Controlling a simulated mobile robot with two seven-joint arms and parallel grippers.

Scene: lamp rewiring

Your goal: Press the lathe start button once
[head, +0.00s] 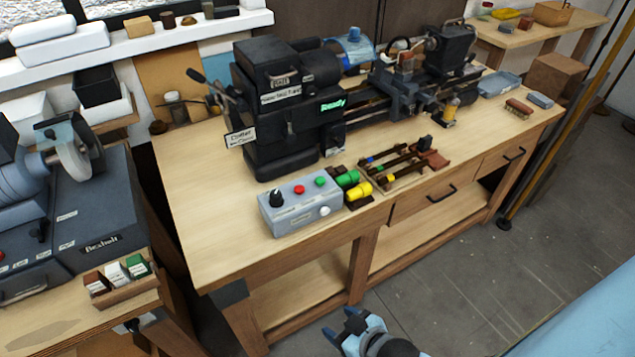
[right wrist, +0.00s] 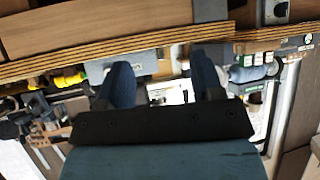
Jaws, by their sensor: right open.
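The lathe (head: 290,130) is a black machine on a wooden workbench, with a green "Ready" sign on its front. A grey control box (head: 282,222) sits at the bench's front edge. It carries a black knob (head: 277,198), a red button (head: 299,189), a green button (head: 320,181) and a pale button (head: 325,211); its small labels are unreadable. My right gripper (head: 340,324) is open and empty, low in front of the bench and apart from the box. Its two fingers also show in the right wrist view (right wrist: 163,78). My left gripper is out of view.
The workbench (head: 205,215) has a drawer with a black handle (head: 441,194). Green and yellow cylinders (head: 358,190) and a rack of tools (head: 400,165) lie right of the box. Another machine (head: 90,215) stands left. Floor in front is clear.

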